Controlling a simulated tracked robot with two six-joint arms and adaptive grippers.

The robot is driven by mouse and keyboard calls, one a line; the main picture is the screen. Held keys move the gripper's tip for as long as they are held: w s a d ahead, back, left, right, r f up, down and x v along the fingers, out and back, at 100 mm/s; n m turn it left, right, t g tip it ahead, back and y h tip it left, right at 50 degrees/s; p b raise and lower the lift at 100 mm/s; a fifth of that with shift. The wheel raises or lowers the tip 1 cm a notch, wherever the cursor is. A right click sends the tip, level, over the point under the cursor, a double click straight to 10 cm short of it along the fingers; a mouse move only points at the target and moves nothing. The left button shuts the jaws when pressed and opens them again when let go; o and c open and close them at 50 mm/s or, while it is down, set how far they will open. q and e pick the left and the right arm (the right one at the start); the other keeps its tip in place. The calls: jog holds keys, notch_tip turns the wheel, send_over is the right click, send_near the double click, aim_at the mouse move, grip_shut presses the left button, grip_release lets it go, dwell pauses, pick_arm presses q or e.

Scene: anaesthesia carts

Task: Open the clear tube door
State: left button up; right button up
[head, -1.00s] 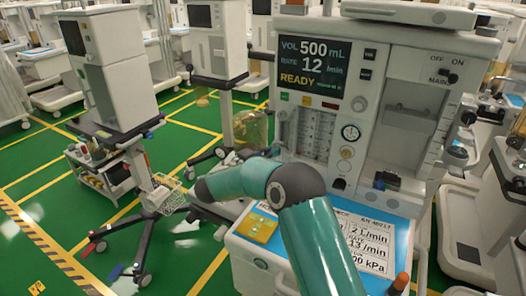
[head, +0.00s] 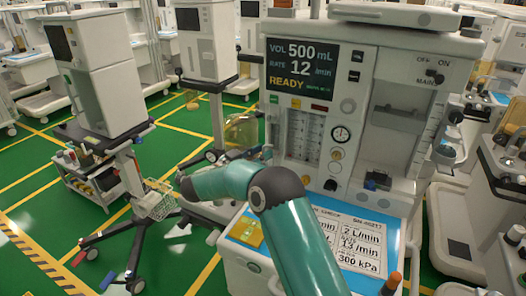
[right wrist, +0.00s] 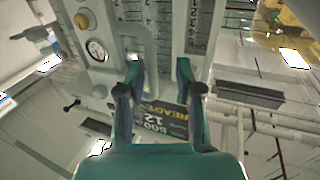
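The clear tube door (head: 303,136) is on the front of the anaesthesia machine, left of the round gauge (head: 341,134), and looks closed. Flow tubes with printed scales show behind it. In the right wrist view, which is upside down, the tube panel (right wrist: 178,22) is at the top, and a pale bracket-like handle (right wrist: 151,45) stands out near my fingertips. My right gripper (right wrist: 159,68) is open, its fingers spread with a gap between them. I cannot tell whether they touch the handle. My left gripper is out of view.
The READY screen (head: 303,68) is above the door. A blue-topped work surface (head: 397,233) with a printed card and a yellow pad (head: 245,231) lies below. A wheeled stand with a wire basket (head: 158,205) is at left. Green floor between is open.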

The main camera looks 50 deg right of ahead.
jog(key=shift+a+f, duration=0.1)
jog(key=a, duration=1.2)
jog(key=shift+w, duration=0.35)
